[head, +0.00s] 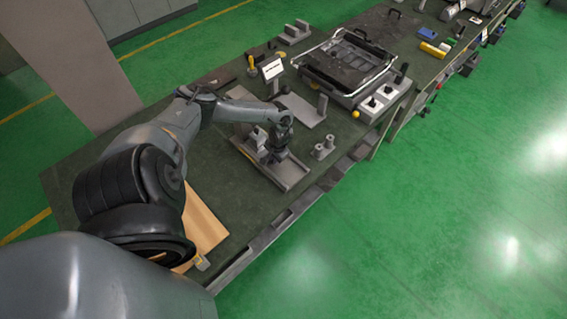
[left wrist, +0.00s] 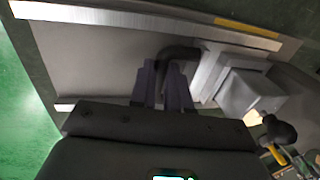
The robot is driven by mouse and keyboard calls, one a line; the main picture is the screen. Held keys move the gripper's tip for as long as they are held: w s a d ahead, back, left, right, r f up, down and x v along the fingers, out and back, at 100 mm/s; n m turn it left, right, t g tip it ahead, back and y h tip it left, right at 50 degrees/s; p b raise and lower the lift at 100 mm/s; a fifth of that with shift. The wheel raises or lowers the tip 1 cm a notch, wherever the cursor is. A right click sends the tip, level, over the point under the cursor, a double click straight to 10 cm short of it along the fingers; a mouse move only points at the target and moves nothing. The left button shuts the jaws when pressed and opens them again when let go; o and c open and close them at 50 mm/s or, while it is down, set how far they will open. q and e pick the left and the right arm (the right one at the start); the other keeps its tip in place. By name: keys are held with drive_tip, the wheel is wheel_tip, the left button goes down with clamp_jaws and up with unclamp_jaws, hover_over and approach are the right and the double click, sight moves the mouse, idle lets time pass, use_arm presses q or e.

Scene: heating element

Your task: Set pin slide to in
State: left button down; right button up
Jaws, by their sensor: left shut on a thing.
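My left gripper (head: 277,156) reaches down over a grey tray-like fixture (head: 292,181) on the dark green bench. In the left wrist view its fingers (left wrist: 164,88) are shut on the dark bent handle of the pin slide (left wrist: 180,53). The handle meets a light metal bar (left wrist: 207,70) beside a grey block (left wrist: 245,92). The fingers hide part of the handle, and how far the pin sits in cannot be told. My right gripper is in neither view.
A small white sign (head: 272,68) and a yellow-handled part (head: 252,64) stand behind the fixture. Two short grey cylinders (head: 323,149) stand to its right. A black case with a metal frame (head: 345,60) lies farther along. The bench's front edge is close to the fixture.

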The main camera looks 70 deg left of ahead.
use_arm(q)
drive_tip(key=shift+s+a+f, duration=0.1)
drive_tip(key=shift+s+a, duration=0.15)
drive_tip(key=shift+a, duration=0.1)
drive_tip(key=c, duration=1.4)
unclamp_jaws()
drive_tip(key=o, duration=0.3)
drive_tip(key=shift+s+a, duration=0.1)
drive_tip(key=shift+a, duration=0.05)
drive_tip(key=shift+d, duration=0.2)
